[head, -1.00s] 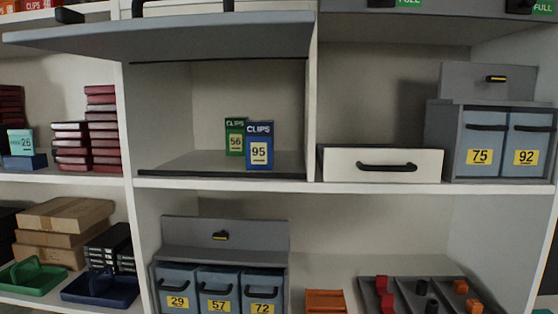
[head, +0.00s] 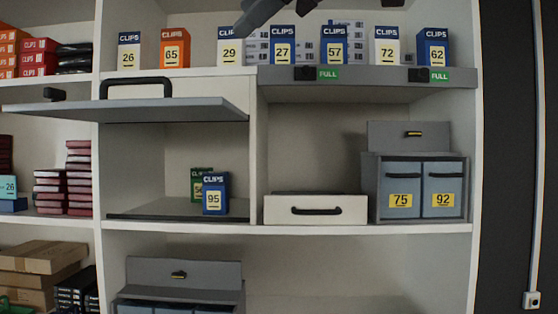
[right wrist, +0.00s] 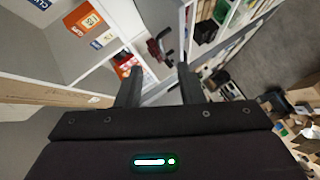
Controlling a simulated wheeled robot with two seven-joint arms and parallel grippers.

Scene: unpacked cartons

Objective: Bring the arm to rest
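My right gripper (head: 256,14) shows as a dark shape at the top edge of the head view, in front of the top shelf's clip boxes. In the right wrist view my right gripper (right wrist: 158,78) has its two dark fingers apart, with nothing held between them. My left gripper is in neither view.
The top shelf holds numbered clip boxes, such as the orange 65 box (head: 174,48). A grey flap (head: 130,108) stands raised over a compartment with a blue 95 box (head: 215,194). A white drawer (head: 315,210) and grey bins 75 (head: 400,189) and 92 (head: 442,189) stand right.

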